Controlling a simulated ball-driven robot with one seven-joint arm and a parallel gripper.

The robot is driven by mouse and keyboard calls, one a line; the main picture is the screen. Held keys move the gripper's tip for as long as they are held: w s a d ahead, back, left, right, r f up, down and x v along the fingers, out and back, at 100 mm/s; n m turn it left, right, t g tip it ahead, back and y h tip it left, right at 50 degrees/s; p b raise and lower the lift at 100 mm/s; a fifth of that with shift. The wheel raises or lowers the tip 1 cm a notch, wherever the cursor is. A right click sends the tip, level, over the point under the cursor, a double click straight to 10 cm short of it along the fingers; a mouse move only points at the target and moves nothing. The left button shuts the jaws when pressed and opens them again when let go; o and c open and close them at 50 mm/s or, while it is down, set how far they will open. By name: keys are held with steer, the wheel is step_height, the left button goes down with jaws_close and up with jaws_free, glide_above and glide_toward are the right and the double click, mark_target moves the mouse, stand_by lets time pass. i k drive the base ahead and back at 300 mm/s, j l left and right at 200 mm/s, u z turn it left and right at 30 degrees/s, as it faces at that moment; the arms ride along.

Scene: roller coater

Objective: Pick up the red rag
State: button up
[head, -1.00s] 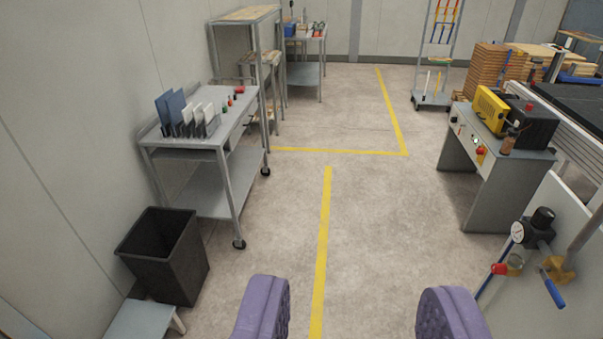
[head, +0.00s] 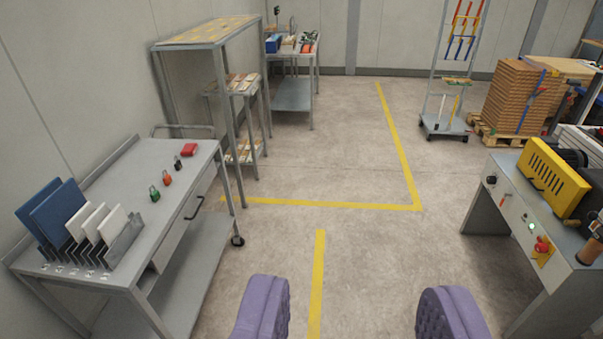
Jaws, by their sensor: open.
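My gripper (head: 358,300) shows as two purple padded fingers at the bottom of the view. They are wide apart with only floor between them. No clearly recognisable red rag is in view. A small red item (head: 190,149) lies near the far end of the grey cart (head: 180,240) at left, ahead of my gripper and to its left. It is too small to tell if it is cloth.
The cart also holds a rack of blue and white plates (head: 80,222) and several small padlock-like items. A control bench with a yellow machine (head: 552,178) stands at right. Shelves stand beyond the cart. The floor between, with yellow lines (head: 318,280), is clear.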

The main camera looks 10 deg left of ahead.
mark_target(190, 149)
steer(key=i+u, duration=0.1)
steer(key=i, duration=0.6)
steer(key=i+u, duration=0.1)
steer(key=i, duration=0.55)
steer(key=i+l+u, duration=0.1)
steer(key=i, duration=0.6)
steer(key=i+l+u, duration=0.1)
steer(key=i, duration=0.55)
steer(key=i+u, duration=0.2)
steer(key=i, duration=0.5)
steer(key=i+l+u, duration=0.2)
steer(key=i, duration=0.45)
steer(key=i+u, duration=0.7)
steer(key=i+l+u, duration=0.1)
steer(key=i+u, duration=0.25)
